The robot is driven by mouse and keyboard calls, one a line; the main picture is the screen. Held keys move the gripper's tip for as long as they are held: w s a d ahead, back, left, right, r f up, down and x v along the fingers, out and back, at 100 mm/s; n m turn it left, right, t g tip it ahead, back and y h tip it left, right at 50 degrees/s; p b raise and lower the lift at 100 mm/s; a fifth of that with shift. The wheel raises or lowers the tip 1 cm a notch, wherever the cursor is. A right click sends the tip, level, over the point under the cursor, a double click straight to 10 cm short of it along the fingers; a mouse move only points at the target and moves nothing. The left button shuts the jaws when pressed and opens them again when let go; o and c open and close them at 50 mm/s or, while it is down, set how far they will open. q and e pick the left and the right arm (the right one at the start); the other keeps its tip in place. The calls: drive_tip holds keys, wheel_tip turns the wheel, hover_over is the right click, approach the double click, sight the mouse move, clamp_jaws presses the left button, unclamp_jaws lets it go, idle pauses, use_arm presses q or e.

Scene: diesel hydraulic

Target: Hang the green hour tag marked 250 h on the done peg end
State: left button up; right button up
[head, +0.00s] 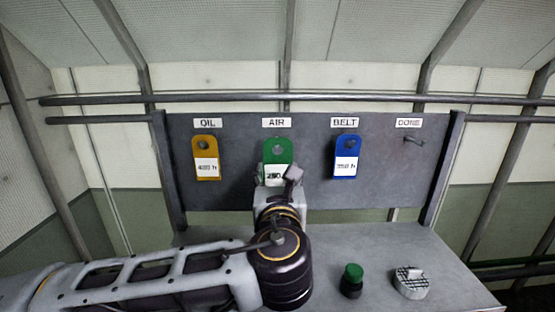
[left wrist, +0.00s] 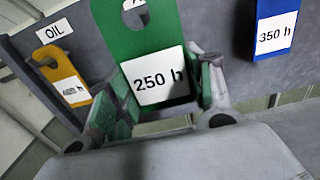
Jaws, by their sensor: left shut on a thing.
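The green hour tag (head: 278,149) marked 250 h is at the AIR place on the grey board, with its round hole at the top. It also fills the middle of the left wrist view (left wrist: 150,42). My left gripper (head: 279,174) is shut on the lower part of this tag, one finger at each side. Whether the tag still rests on its peg cannot be told. The done peg (head: 413,139) sticks out bare under the DONE label (head: 408,123) at the board's right. My right gripper is not in view.
A yellow tag (head: 206,158) hangs under OIL and a blue tag (head: 345,156) under BELT, between the green tag and the done peg. A green-topped knob (head: 352,280) and a round whitish object (head: 411,283) stand on the grey bench (head: 400,248).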

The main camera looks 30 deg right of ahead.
use_arm(q)
drive_tip(key=shift+v, duration=1.9)
